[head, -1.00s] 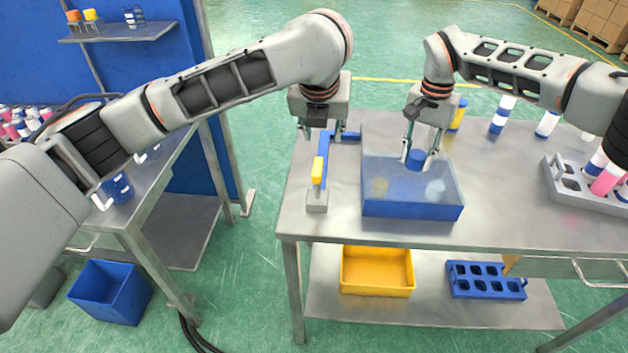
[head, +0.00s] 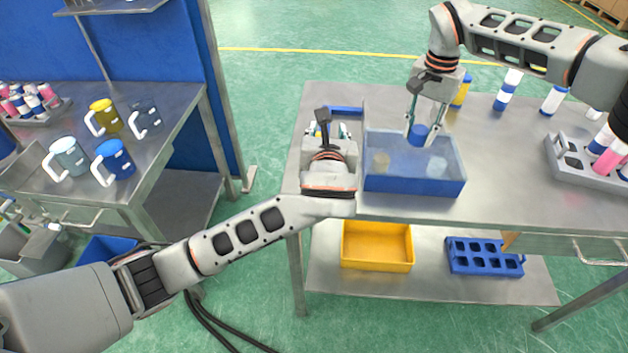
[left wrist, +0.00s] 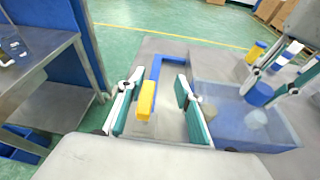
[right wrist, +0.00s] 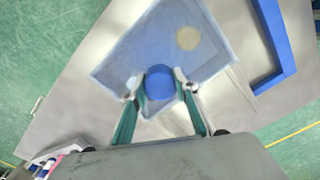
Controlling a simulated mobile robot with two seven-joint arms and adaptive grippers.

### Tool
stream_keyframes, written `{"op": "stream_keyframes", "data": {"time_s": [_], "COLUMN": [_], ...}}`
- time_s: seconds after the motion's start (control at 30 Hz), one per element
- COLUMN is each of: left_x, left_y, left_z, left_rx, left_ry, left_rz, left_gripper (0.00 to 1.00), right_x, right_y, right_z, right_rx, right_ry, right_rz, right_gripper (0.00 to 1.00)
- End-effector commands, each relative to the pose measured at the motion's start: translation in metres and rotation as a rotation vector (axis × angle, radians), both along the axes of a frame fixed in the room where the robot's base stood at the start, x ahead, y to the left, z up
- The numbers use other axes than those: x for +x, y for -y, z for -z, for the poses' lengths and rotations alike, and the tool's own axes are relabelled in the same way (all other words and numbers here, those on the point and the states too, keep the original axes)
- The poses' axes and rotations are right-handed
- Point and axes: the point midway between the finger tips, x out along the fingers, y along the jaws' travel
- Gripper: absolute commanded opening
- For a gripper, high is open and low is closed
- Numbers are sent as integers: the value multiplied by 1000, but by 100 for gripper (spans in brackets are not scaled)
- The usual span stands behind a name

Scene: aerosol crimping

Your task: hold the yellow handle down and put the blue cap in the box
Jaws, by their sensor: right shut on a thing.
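The blue cap (head: 418,132) is between the fingers of my right gripper (head: 420,138), which is shut on it over the back part of the translucent blue box (head: 413,186). The right wrist view also shows the cap (right wrist: 160,83) against the box (right wrist: 150,40). My left gripper (left wrist: 158,77) is open. The yellow handle (left wrist: 146,98) shows between its spread fingers, nearer the left one; I cannot tell that either touches it. The blue crimper frame (left wrist: 172,62) stands behind. In the head view my left wrist hides the handle.
A pale yellow cap (head: 380,161) and a whitish cap (head: 436,165) lie in the box. Bottles, including a blue-and-white one (head: 508,88), stand behind. A grey rack (head: 580,165) holds bottles at right. Mugs (head: 114,160) stand on the left table.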

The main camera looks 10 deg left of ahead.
Motion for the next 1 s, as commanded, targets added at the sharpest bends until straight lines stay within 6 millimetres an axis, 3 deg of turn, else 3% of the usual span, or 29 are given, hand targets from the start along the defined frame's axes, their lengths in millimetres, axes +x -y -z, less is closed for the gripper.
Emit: {"op": "stream_keyframes", "data": {"time_s": [0.3, 0.6, 0.77, 1.0], "left_x": [-60, -106, -107, -75], "left_y": [-21, -20, -19, -19], "left_z": [33, 42, 41, 40], "left_rx": [-38, -68, -71, -70], "left_ry": [199, 313, 329, 332], "left_rz": [-16, 37, 46, 45], "left_gripper": [35, 35, 35, 35], "right_x": [0, 0, 0, 0], "right_y": [0, 0, 0, 0], "right_z": [0, 0, 0, 0], "right_rx": [0, 0, 0, 0], "right_ry": [0, 0, 0, 0], "right_rz": [0, 0, 0, 0], "right_gripper": [22, 22, 22, 22]}}
